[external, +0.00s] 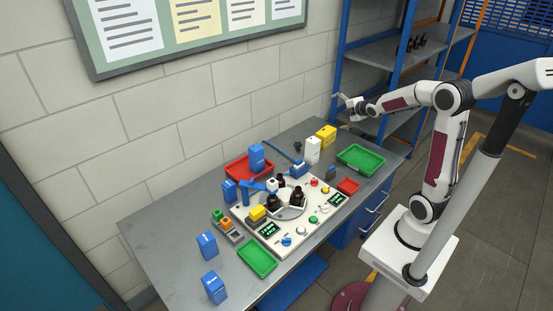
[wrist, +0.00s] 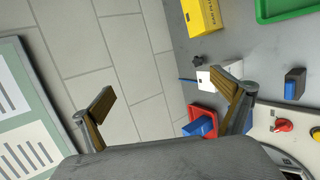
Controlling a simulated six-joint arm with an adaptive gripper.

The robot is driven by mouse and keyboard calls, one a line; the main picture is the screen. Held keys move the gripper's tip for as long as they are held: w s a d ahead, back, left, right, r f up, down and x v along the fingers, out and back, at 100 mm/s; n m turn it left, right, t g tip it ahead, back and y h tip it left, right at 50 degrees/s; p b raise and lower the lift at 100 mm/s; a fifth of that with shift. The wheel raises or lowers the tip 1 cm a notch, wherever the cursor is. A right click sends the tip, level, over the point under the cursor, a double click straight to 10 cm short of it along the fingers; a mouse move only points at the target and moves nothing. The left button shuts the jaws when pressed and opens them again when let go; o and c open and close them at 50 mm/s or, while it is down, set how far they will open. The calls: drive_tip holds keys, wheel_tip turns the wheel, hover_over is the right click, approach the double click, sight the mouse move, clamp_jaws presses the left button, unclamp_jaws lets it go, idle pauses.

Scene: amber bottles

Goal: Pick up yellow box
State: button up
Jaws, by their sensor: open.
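The yellow box (external: 326,137) stands on the far right part of the grey table, behind a white box and left of a green tray. It also shows at the top of the wrist view (wrist: 201,16), with dark lettering on one side. My gripper (external: 341,103) is in the air above the table's back edge, higher than the yellow box and apart from it. In the wrist view my gripper (wrist: 168,98) is open, with its two fingers wide apart and nothing between them but wall and table edge behind.
A white box (external: 313,150) stands close to the yellow box. A green tray (external: 361,159) lies to its right. A red tray (external: 247,169) with a blue box and a white station board (external: 303,229) with amber bottles (external: 298,197) fill the middle. A blue shelf rack stands behind.

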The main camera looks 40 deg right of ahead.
drive_tip(key=w+d+f+n+t, duration=0.2)
drive_tip(key=w+d+f+n, duration=0.3)
drive_tip(key=w+d+n, duration=0.15)
drive_tip(key=n+t+y, duration=0.1)
drive_tip(key=n, duration=0.4)
hover_over(332, 134)
drive_tip(key=s+d, duration=0.1)
wheel_tip(332, 134, down, 5)
drive_tip(key=shift+s+d+f+n+t+y, duration=0.4)
drive_tip(key=shift+d+f+n+t+y, duration=0.35)
drive_tip(key=shift+f+n, duration=1.2)
drive_tip(key=shift+s+d+f+n+t+y, duration=0.5)
drive_tip(key=shift+d+f+n, duration=0.6)
drive_tip(key=shift+f, duration=1.5)
drive_tip(key=shift+s+d+f+n+t+y, duration=0.35)
drive_tip(key=shift+d+f+n+t+y, duration=0.3)
drive_tip(key=shift+f+n, duration=1.35)
drive_tip(key=shift+f+m, duration=0.3)
drive_tip(key=shift+w, duration=0.1)
drive_tip(key=shift+w, duration=1.2)
drive_tip(key=shift+a, duration=0.1)
